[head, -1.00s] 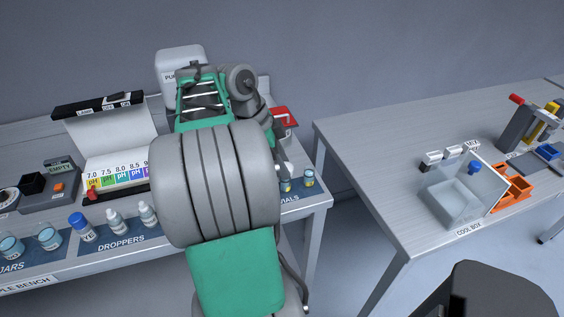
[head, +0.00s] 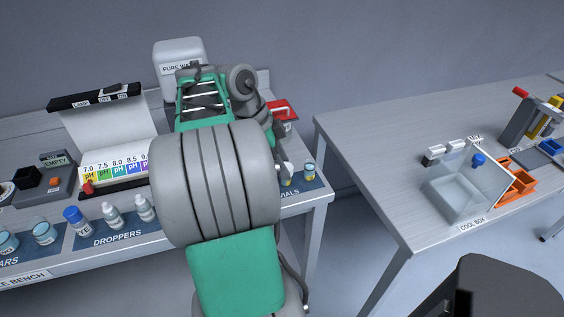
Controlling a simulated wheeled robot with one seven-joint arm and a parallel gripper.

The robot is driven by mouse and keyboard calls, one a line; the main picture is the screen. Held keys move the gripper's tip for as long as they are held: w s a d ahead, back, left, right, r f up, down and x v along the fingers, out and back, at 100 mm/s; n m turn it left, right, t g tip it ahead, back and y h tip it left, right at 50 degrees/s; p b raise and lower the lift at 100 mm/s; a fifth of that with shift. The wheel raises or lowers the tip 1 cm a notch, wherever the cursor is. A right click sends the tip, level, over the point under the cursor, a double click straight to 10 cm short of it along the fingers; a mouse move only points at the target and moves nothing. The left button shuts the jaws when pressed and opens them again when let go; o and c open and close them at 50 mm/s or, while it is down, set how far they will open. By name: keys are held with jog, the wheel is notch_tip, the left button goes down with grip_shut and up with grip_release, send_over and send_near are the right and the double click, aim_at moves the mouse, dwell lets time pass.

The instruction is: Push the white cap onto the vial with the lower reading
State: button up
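One vial (head: 310,170) with yellowish contents stands at the right end of the left bench, on the mat strip whose label ends in "IALS". A second vial (head: 287,182) stands to its left, partly covered by my arm. I cannot make out a reading on either. The white cap is not visible. My large grey and green arm fills the middle of the view and hides the bench behind it. My gripper's fingers cannot be made out, so what they hold does not show.
Dropper bottles (head: 112,216), a blue-capped bottle (head: 76,221) and jars (head: 45,233) line the left bench's front. A pH colour chart (head: 118,167) stands behind them. A clear cool box (head: 452,197) sits on the right table (head: 375,155). A floor gap separates the tables.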

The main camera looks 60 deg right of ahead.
jog(key=o, duration=0.4)
jog(key=p+v, duration=0.3)
jog(key=v, duration=0.4)
jog(key=shift+w+a+r+p, duration=0.1)
jog(key=shift+w+r+p, duration=0.05)
jog(key=shift+r+p, duration=0.2)
